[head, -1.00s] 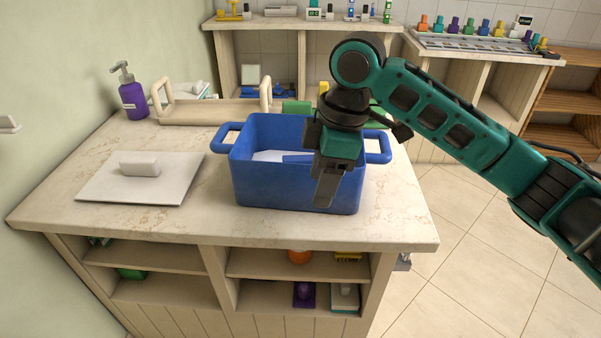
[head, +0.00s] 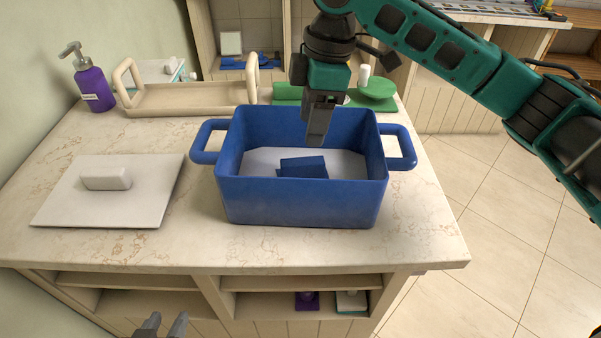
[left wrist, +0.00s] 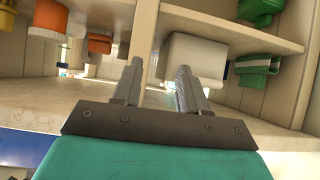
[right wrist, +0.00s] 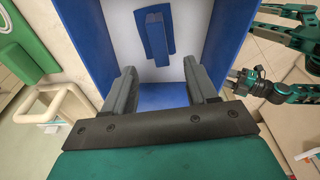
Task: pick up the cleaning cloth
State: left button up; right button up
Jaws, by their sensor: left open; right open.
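A small folded blue cloth (head: 303,168), which looks like the cleaning cloth, lies on the pale floor of a blue bin (head: 300,203) on the counter. It also shows in the right wrist view (right wrist: 155,38), as a dark blue strip on a blue patch. My right gripper (head: 317,140) points down over the bin, above and a little behind the cloth. It is open and empty, its fingers apart in the right wrist view (right wrist: 163,88). My left gripper (head: 165,325) is low at the front of the counter, open and empty, facing shelves in the left wrist view (left wrist: 158,82).
A white lid with a handle (head: 110,205) lies left of the bin. A beige tray (head: 185,98) and purple pump bottle (head: 91,86) stand behind it. A green board with a scale-like thing (head: 376,90) is behind the bin. The bin's walls surround the cloth. The front counter strip is clear.

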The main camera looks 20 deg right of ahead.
aim_at(303, 161)
jog(key=f, duration=0.3)
jog(key=a+f+b, duration=0.1)
jog(key=f, duration=0.2)
jog(key=f+b, duration=0.1)
jog(key=f, duration=0.2)
jog(key=shift+w+a+f, duration=0.2)
jog(key=shift+a+f, duration=0.05)
jog(key=shift+f, duration=0.15)
jog(key=shift+r, duration=0.1)
jog(key=c, duration=1)
